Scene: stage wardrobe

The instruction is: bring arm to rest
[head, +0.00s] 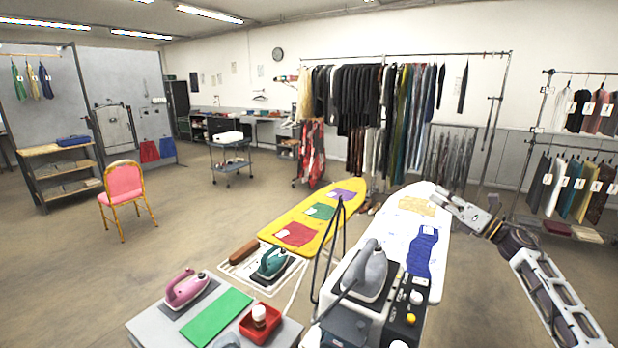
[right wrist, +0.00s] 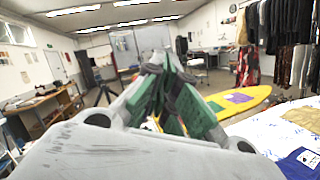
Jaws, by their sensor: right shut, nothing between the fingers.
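My right gripper (head: 446,194) is in the head view at the right, its arm coming in from the right edge. It is over the right edge of the white ironing board (head: 408,226), and I cannot tell how high above it. In the right wrist view the fingers (right wrist: 172,70) meet at their tips, with nothing between them. My left gripper is not in view.
The white board bears a blue garment (head: 422,250) and a tan cloth (head: 416,206). A steam iron (head: 370,268) stands at its near end. The yellow ironing board (head: 291,215) is to its left. A clothes rack (head: 585,146) stands at the right. Open floor lies between.

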